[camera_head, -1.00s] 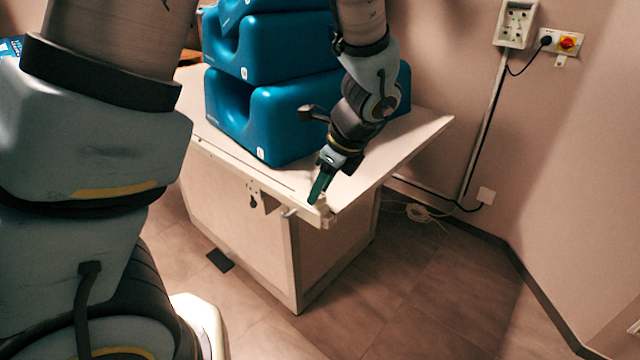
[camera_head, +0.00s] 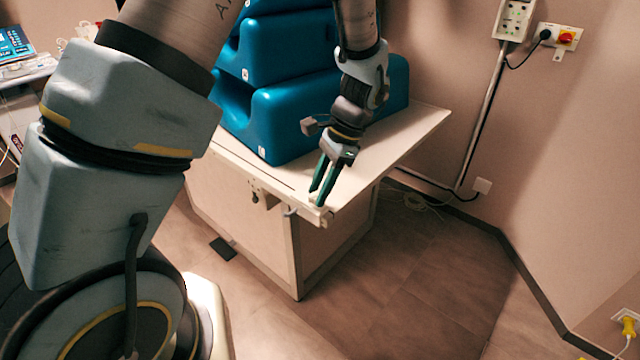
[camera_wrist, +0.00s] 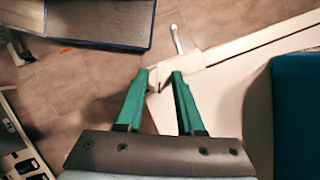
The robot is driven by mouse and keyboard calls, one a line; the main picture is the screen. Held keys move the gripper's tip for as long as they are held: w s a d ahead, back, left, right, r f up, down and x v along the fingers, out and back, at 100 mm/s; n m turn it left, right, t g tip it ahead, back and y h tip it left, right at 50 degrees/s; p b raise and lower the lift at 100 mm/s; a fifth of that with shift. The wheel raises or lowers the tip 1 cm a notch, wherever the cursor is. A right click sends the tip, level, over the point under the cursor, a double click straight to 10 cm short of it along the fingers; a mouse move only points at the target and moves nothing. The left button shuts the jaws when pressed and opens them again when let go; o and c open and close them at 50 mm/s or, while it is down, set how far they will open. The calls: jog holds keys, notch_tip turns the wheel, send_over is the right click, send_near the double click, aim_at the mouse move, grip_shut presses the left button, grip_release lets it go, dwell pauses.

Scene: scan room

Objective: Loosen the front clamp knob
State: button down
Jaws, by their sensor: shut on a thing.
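The front clamp (camera_head: 318,215) is a small pale block at the front corner of the white table. My gripper (camera_head: 314,198) reaches down to it from above with two green fingers. In the wrist view my gripper (camera_wrist: 160,74) has its fingertips on either side of a small pale knob (camera_wrist: 154,80) and is shut on it. The fingers cover much of the knob, so its turn angle cannot be told. A small light lever (camera_wrist: 177,40) sticks out beside the clamp.
Stacked blue foam blocks (camera_head: 300,112) stand on the white table (camera_head: 408,136) close behind my gripper. A dark hook-like fitting (camera_head: 254,193) is on the table's front side. The floor (camera_head: 420,270) right of the table is mostly clear. A wall socket panel (camera_head: 557,38) is at upper right.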

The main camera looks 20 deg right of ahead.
jog(key=n+g+p, duration=0.1)
jog(key=n+g, duration=0.1)
jog(key=n, duration=0.3)
jog(key=shift+w, duration=0.1)
dwell(0.5)
jog(key=c, duration=0.5)
grip_release()
jog(key=shift+h, duration=0.3)
jog(key=b+v, duration=0.2)
jog(key=v, duration=0.8)
jog(key=shift+w+d+r+b, duration=0.1)
jog(key=shift+d+r+b, duration=0.05)
jog(key=shift+r+b, duration=0.2)
